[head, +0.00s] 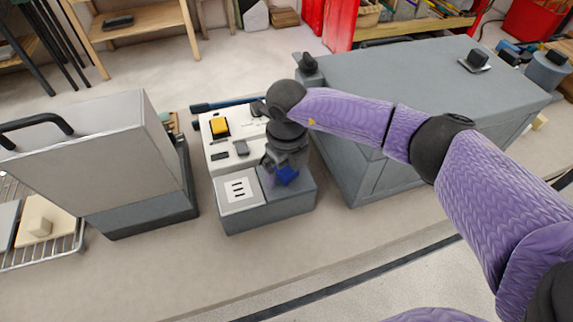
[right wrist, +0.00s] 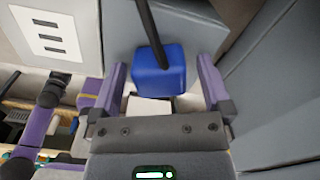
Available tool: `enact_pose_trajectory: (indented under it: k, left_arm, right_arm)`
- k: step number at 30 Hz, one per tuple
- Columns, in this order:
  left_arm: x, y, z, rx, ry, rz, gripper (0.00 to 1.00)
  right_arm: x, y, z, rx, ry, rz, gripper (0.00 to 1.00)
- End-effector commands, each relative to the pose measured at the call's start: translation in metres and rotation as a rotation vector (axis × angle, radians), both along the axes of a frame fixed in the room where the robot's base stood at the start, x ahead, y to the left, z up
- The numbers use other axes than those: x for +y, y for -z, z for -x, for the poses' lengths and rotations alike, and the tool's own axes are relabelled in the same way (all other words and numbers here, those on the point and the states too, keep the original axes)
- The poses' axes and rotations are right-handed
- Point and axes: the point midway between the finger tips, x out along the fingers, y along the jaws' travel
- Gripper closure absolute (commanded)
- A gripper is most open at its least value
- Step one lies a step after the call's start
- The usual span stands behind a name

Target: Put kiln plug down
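The kiln plug is a blue block (head: 287,176) at the right part of the grey box's top. It also shows in the right wrist view (right wrist: 160,72), with a dark cord or rod running up from it. My right gripper (head: 282,163) is over the plug, its arm coming in from the right. In the right wrist view its two fingers (right wrist: 161,88) stand apart on either side of the plug, with gaps on both sides. The plug's underside is hidden, so I cannot tell how firmly it rests. My left gripper is not in view.
The grey box (head: 265,218) carries a white plate with three dark slots (head: 238,190). Behind it is a white panel with a yellow button (head: 219,127). A grey oven-like case (head: 95,150) stands left, a large grey cabinet (head: 400,80) right. Bare floor lies in front.

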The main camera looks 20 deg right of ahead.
Motion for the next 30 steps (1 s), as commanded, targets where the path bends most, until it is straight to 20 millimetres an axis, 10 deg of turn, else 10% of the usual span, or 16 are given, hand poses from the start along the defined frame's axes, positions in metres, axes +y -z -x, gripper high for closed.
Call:
enact_pose_trajectory:
  k: [8, 21, 30]
  left_arm:
    - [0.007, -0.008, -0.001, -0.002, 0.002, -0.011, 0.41]
    - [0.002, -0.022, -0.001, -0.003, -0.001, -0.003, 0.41]
    - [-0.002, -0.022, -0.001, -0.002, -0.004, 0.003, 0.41]
  right_arm:
    - [0.0, -0.011, 0.0, -0.002, 0.0, -0.001, 0.01]
    - [0.0, -0.12, -0.001, -0.004, -0.001, -0.001, 0.01]
    - [0.0, -0.133, 0.0, 0.0, 0.0, 0.0, 0.01]
